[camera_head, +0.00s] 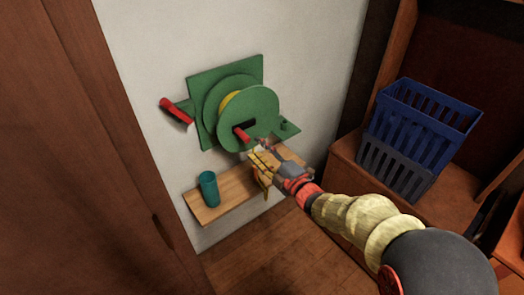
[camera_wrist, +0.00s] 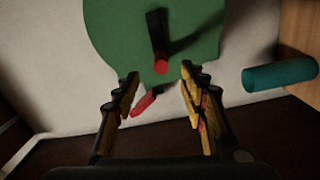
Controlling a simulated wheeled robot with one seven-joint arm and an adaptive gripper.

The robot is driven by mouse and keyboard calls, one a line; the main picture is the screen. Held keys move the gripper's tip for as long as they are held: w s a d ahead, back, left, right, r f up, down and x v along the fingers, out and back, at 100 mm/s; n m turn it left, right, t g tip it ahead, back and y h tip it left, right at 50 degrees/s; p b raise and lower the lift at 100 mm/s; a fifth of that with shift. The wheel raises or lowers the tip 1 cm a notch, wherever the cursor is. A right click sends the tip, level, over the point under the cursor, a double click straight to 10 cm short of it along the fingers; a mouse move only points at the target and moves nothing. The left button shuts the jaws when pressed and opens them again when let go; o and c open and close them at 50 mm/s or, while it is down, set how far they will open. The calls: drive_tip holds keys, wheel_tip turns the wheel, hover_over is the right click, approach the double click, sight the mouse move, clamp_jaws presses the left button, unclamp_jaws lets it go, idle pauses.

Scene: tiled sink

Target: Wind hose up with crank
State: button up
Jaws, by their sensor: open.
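My gripper (camera_head: 260,157) is open and empty, just below and right of this handle. In the wrist view the handle's end is near the gap between my fingertips (camera_wrist: 160,76); I cannot tell if they touch. A second red handle (camera_head: 174,111) sticks out at the reel's left.
A wooden shelf (camera_head: 225,197) sits below the reel, with a teal cup (camera_head: 208,188) on its left part. A blue crate (camera_head: 425,115) and a grey basket (camera_head: 393,170) stand on a wooden cabinet at right. A wooden panel (camera_head: 90,150) stands at left.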

sight(242, 135)
drive_tip(key=b+x, duration=0.1)
drive_tip(key=x, duration=0.4)
drive_tip(key=b+x, duration=0.1)
drive_tip(key=x, duration=0.2)
drive_tip(key=shift+f+b, duration=0.25)
drive_tip(key=shift+b, duration=0.05)
drive_tip(key=shift+b+x, duration=0.6)
drive_tip(key=shift+x, duration=0.6)
drive_tip(key=shift+r, duration=0.2)
drive_tip(key=shift+c, duration=1)
drive_tip(key=c, duration=0.7)
drive_tip(key=shift+c, duration=0.7)
